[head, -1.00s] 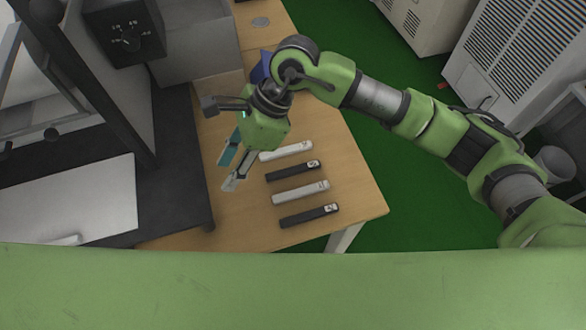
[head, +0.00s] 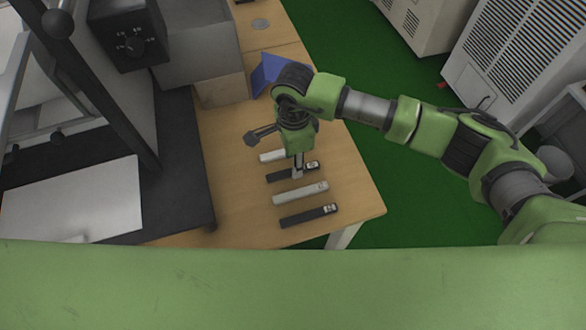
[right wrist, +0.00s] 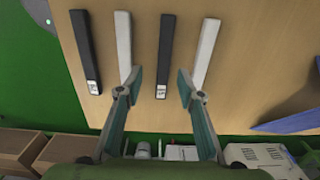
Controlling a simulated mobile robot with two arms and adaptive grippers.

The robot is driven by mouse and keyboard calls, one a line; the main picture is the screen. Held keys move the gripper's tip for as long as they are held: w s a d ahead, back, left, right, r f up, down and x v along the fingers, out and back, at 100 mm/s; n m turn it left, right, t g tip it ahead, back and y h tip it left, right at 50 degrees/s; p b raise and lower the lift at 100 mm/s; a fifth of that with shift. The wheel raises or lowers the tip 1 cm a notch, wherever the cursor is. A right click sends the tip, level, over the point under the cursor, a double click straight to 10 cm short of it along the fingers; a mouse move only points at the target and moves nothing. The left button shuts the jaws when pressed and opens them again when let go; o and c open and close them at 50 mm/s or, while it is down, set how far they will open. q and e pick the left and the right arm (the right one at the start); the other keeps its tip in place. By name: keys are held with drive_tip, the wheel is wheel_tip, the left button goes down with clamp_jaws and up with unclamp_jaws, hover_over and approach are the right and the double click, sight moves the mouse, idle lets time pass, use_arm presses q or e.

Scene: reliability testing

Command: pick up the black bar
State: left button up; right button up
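Two black bars and two white bars lie in alternating order on the wooden table. The farther black bar (head: 281,174) is partly covered by my right gripper (head: 298,174) in the head view. The right wrist view shows this black bar (right wrist: 166,45) between the two spread fingertips of the right gripper (right wrist: 160,80). The gripper is open and empty; its height above the bar is hard to tell. The nearer black bar (head: 309,215) is in full view and also shows in the right wrist view (right wrist: 85,50). My left gripper is not in view.
One white bar (head: 301,192) lies between the black bars, and another white bar (head: 271,156) lies beyond them. A blue object (head: 265,72) stands farther back on the table (head: 235,205). A dark machine (head: 180,160) borders the table's left side.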

sight(281, 175)
drive_tip(key=f, duration=0.1)
drive_tip(key=f+p, duration=0.1)
drive_tip(key=f, duration=0.2)
drive_tip(key=shift+w+d+f+p, duration=0.1)
drive_tip(key=shift+w+p, duration=0.2)
drive_tip(key=shift+w, duration=0.05)
drive_tip(key=shift+f, duration=0.35)
clamp_jaws()
drive_tip(key=shift+r, duration=0.1)
